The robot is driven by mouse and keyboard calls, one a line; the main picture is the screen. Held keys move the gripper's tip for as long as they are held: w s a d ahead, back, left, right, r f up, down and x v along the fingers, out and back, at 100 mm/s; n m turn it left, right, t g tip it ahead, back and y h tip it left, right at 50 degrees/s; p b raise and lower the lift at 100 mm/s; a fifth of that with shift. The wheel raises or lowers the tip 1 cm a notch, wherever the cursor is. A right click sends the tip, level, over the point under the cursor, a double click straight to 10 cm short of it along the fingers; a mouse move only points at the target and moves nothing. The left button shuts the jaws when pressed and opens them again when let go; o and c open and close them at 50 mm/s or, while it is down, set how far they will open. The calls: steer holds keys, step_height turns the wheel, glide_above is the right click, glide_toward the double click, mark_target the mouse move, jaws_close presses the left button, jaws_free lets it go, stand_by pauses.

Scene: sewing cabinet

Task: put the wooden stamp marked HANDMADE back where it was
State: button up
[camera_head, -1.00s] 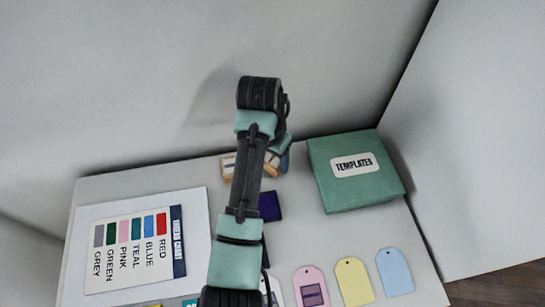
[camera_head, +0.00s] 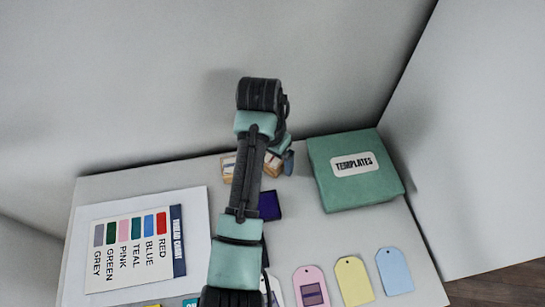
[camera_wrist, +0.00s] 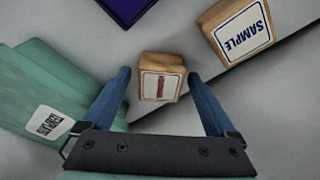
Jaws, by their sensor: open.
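A small wooden stamp (camera_wrist: 161,78) stands between my fingertips in the wrist view. Its pale label has a red mark, and I cannot read HANDMADE on it. It also shows in the head view (camera_head: 272,165), partly behind my arm. My gripper (camera_wrist: 159,77) is open, with one blue finger on each side of this stamp and a gap showing at both sides. In the head view one blue finger (camera_head: 288,163) shows just right of the stamp. The stamp rests at the back of the table.
A wooden SAMPLE stamp (camera_wrist: 240,30) stands close by, right in the wrist view. A dark purple pad (camera_head: 269,205) lies in front. The green TEMPLATES box (camera_head: 334,190) is at right. The thread chart (camera_head: 131,249) lies left; coloured tags (camera_head: 394,271) lie along the front.

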step_height(320, 180, up, 12)
steer(key=s+a+p, duration=0.1)
steer(key=p, duration=0.3)
steer(key=shift+s, duration=0.15)
steer(key=shift+s+f, duration=0.1)
steer(key=shift+f, duration=0.1)
